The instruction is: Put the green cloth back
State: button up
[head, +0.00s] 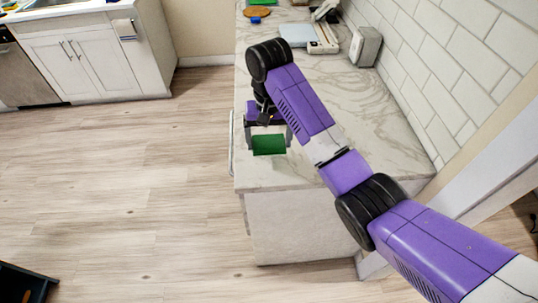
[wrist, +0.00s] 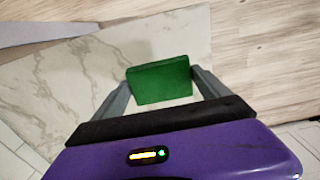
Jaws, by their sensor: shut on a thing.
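The green cloth (head: 269,145) looks like a flat green rectangle near the left front corner of the marble counter (head: 320,172). My gripper (head: 269,140) is shut on it, one finger on each side. In the wrist view the green cloth (wrist: 160,80) sits between the two grey fingers of my gripper (wrist: 160,92), with the counter (wrist: 60,85) and wood floor beyond. I cannot tell whether the cloth touches the counter or is held above it.
A grey box-shaped appliance (head: 365,46) and a white device (head: 321,38) stand farther back by the tiled wall. A brown round board (head: 257,12) and another green item (head: 262,2) lie at the far end. The counter's left edge drops to open wood floor (head: 130,190). White cabinets (head: 90,55) stand across the floor.

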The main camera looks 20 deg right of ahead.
aim_at(269, 160)
jog(key=shift+f, duration=2.7)
jog(key=shift+f, duration=0.15)
jog(key=o, duration=1.1)
jog(key=shift+o, duration=0.2)
notch_tip(269, 160, up, 11)
jog(key=p, duration=0.4)
jog(key=shift+f, duration=0.1)
jog(key=shift+w+r, duration=0.1)
jog(key=shift+r, duration=0.65)
